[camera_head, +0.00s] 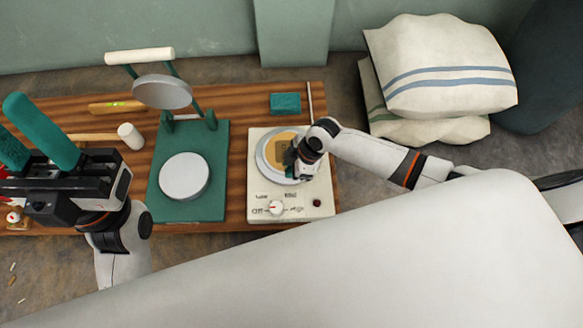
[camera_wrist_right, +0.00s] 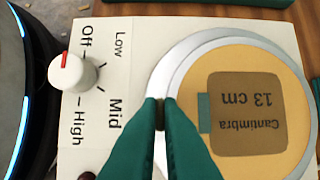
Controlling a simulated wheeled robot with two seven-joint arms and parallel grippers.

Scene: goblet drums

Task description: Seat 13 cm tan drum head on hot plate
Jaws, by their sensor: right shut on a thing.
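The tan drum head (camera_head: 270,147) is a round disc with a grey rim and a brown label reading "Cantimbra 13 cm" (camera_wrist_right: 249,114). It lies over the round metal plate of the cream hot plate (camera_head: 262,187); a pale crescent of that plate shows past the rim in the right wrist view. I cannot tell whether it rests flat. My right gripper (camera_wrist_right: 160,110) is shut on the drum head's near edge, and its fingers hide part of the rim. My left gripper (camera_head: 16,132) is open and empty at the far left, away from the hot plate.
A dial (camera_head: 277,208) is on the hot plate's front. Left of it stands a green press (camera_head: 218,190) with grey discs. A white-headed mallet (camera_head: 130,136) lies further left. A teal block (camera_head: 285,103) is behind the hot plate; cushions (camera_head: 440,70) are beyond the table.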

